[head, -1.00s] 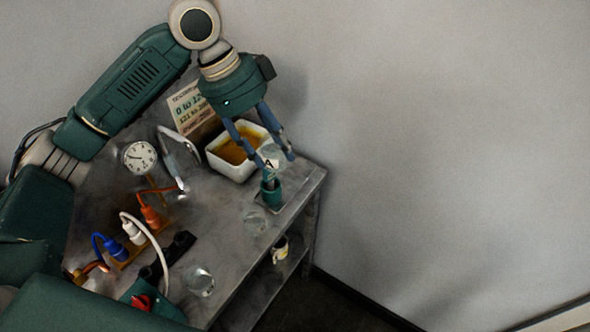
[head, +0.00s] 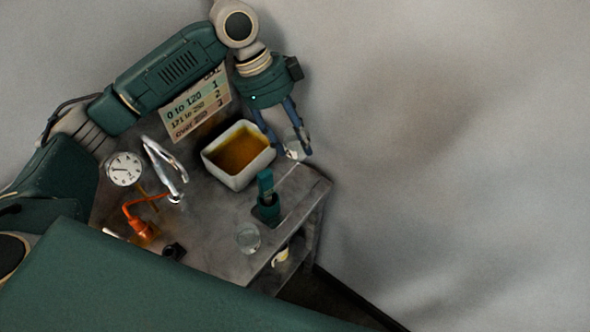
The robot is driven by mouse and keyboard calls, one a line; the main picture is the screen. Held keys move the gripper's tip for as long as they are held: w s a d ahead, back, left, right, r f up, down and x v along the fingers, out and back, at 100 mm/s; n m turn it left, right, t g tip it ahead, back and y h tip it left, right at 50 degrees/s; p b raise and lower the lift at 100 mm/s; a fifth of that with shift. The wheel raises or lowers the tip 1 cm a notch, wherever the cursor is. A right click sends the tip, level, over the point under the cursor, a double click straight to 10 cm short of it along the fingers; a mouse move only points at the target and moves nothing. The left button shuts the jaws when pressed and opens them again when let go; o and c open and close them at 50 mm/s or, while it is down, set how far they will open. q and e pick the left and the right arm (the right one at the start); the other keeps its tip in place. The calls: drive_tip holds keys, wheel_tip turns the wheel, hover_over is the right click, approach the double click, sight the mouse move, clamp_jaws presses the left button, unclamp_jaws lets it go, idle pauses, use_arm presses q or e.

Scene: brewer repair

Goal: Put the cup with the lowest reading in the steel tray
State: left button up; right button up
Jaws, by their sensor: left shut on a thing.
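My left gripper (head: 290,154) is shut on a clear cup (head: 295,149) and holds it over the far right of the bench, behind the teal probe. An "A" mark showed on this cup earlier; it is not readable now. Another clear cup (head: 248,238) stands near the bench's front right edge. A teal probe (head: 266,188) stands upright in a dark green holder (head: 266,212); I cannot read any number on it. I cannot make out a steel tray. My right gripper is not in view.
A white basin (head: 224,177) of amber liquid stands beside the left gripper. A chart (head: 196,105) with number ranges leans behind it. A round dial (head: 124,168), a bent metal piece (head: 166,170) and an orange plug (head: 143,229) are at left. My green arm covers the near bench.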

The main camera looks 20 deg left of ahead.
use_arm(q)
wheel_tip(320, 180, down, 9)
drive_tip(key=shift+w+f+p, duration=0.1)
drive_tip(key=shift+w+p, duration=0.05)
drive_tip(key=shift+p, duration=0.6)
drive_tip(key=shift+f, duration=0.35)
wheel_tip(320, 180, down, 2)
drive_tip(key=shift+f+p, duration=0.2)
drive_tip(key=shift+p, duration=0.2)
drive_tip(key=shift+f, duration=0.6)
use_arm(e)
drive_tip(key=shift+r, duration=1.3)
use_arm(q)
drive_tip(key=o, duration=1.2)
drive_tip(key=shift+f, duration=0.1)
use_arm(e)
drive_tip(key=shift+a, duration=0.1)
